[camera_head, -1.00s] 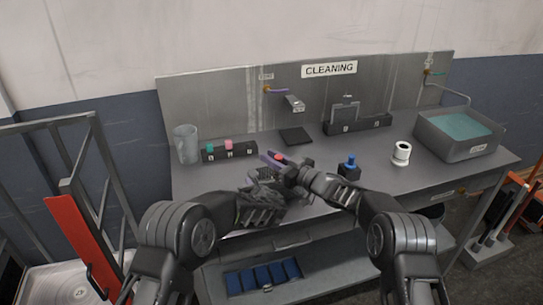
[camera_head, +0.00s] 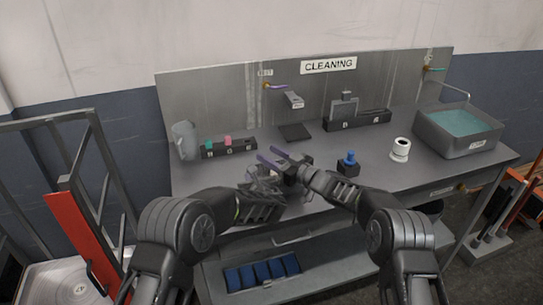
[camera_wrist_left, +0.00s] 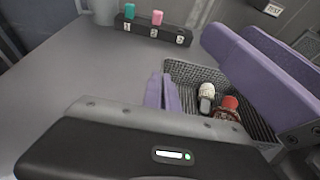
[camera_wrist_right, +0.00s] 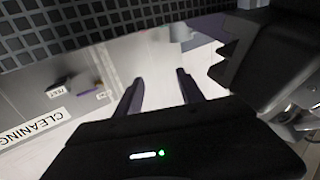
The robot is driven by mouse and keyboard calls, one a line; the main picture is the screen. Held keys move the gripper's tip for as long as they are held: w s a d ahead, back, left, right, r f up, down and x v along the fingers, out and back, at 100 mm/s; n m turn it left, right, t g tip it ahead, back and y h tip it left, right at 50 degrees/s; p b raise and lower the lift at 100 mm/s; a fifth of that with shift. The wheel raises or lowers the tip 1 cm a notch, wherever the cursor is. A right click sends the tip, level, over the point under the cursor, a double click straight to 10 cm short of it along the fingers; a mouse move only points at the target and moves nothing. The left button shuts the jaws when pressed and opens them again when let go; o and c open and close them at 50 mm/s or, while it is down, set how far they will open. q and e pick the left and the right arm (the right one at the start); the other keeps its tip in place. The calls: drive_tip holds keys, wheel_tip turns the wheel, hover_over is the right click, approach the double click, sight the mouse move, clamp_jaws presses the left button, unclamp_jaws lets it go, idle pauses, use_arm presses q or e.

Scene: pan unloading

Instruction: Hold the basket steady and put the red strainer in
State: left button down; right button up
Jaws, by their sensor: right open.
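The dark mesh basket (camera_wrist_left: 180,70) stands on the bench in the left wrist view. The red strainer (camera_wrist_left: 229,103) lies inside it, beside a whitish item (camera_wrist_left: 206,92). My left gripper (camera_wrist_left: 164,92) has its purple fingers close together at the basket's near-left wall, shut on it. My right gripper (camera_wrist_right: 160,85) is open and empty; its spread purple fingers also show above the basket's right side in the left wrist view. In the head view, my right gripper (camera_head: 277,158) and the left gripper's arm largely hide the basket.
A block with coloured pieces (camera_head: 228,148) and a pitcher (camera_head: 184,140) stand at the left. A blue-topped item (camera_head: 349,162), a white cylinder (camera_head: 400,149) and a water basin (camera_head: 455,146) are at the right.

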drive_tip(key=v, duration=1.2)
use_arm(q)
drive_tip(key=c, duration=2.1)
unclamp_jaws()
drive_tip(key=shift+c, duration=0.2)
drive_tip(key=o, duration=0.6)
drive_tip(key=shift+c, duration=0.2)
drive_tip(key=v, duration=1.2)
